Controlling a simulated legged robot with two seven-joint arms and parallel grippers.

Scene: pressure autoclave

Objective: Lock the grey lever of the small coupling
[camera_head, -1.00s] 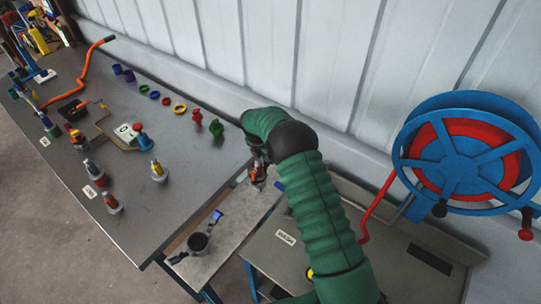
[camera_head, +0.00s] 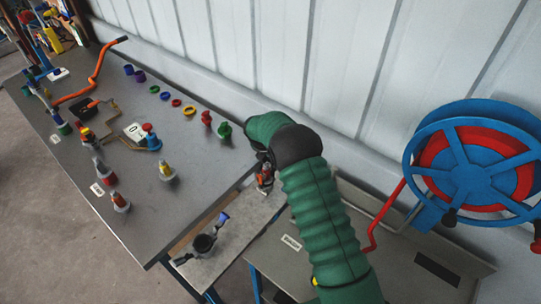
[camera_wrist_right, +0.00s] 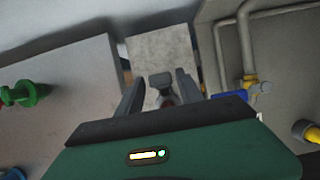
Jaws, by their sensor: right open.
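The small coupling (camera_head: 264,177), with grey and orange-red parts, stands on a light grey plate (camera_head: 246,210) beside the big table, partly hidden by my right arm. My right gripper (camera_head: 262,160) is just above it, mostly hidden by its own arm in the head view. In the right wrist view my right gripper (camera_wrist_right: 159,88) is open, with one finger on each side of a grey piece (camera_wrist_right: 160,79), which looks like the lever or top of the coupling. I cannot tell whether the fingers touch it. My left gripper is not in view.
A larger black coupling (camera_head: 203,243) with side levers, near a blue-tipped part (camera_head: 222,218), stands on the same plate. Several fittings and rings stand on the grey table (camera_head: 150,215). A blue and red hose reel (camera_head: 470,165) is at right. The wall (camera_head: 300,60) rises behind.

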